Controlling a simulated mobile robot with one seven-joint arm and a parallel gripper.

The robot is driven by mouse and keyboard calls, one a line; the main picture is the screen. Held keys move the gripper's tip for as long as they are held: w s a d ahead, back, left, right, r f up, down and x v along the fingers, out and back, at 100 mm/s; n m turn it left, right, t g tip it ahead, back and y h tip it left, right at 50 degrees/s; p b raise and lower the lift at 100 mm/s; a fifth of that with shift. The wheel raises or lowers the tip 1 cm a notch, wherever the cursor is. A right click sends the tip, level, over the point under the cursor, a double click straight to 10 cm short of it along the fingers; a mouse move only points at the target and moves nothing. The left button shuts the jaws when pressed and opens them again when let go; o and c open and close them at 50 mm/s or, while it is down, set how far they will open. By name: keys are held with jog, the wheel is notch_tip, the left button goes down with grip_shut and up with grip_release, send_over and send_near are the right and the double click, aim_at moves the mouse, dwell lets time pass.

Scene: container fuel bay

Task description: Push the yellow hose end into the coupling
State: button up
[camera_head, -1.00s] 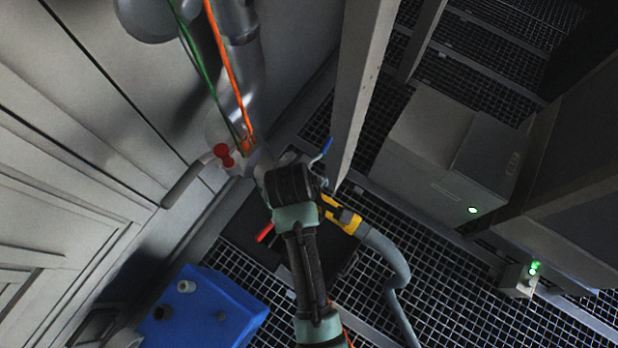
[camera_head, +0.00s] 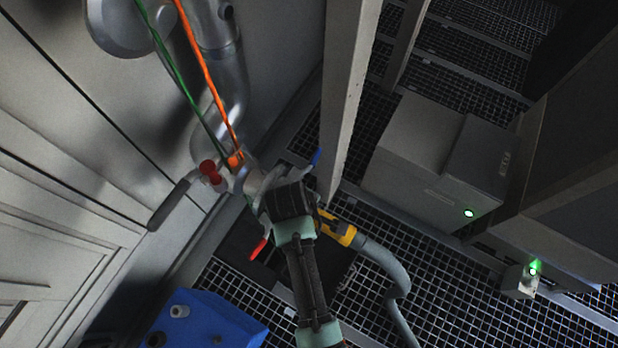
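The yellow hose end (camera_head: 336,229), with black parts, sticks out to the right from beneath my gripper (camera_head: 290,200). A thick grey hose (camera_head: 396,275) runs from it down to the right. My gripper is seen from behind; its wrist hides the fingertips, so I cannot tell whether they are shut on the hose end. A grey metal fitting (camera_head: 256,184), probably the coupling, shows just up and left of my gripper. Its mouth is hidden, so I cannot tell whether the hose end touches it. A blue tip (camera_head: 316,157) and a red tip (camera_head: 259,249) stick out either side of my wrist.
A red knob (camera_head: 210,172) and a dark handle (camera_head: 170,204) sit on the metal pipe (camera_head: 232,80) at left. Green and orange cables (camera_head: 205,70) hang there. A grey post (camera_head: 348,90) stands close right. A blue box (camera_head: 215,318) is lower left, a grey cabinet (camera_head: 430,165) right.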

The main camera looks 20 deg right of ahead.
grip_shut()
jog(key=shift+w+a, duration=0.4)
jog(key=shift+a, duration=0.05)
dwell(0.6)
jog(key=o, duration=0.7)
grip_release()
jog(key=shift+o, duration=0.3)
jog(key=shift+s+d, duration=0.1)
jog(key=shift+d, duration=0.05)
jog(key=shift+r+p, duration=0.1)
jog(key=shift+p, duration=0.25)
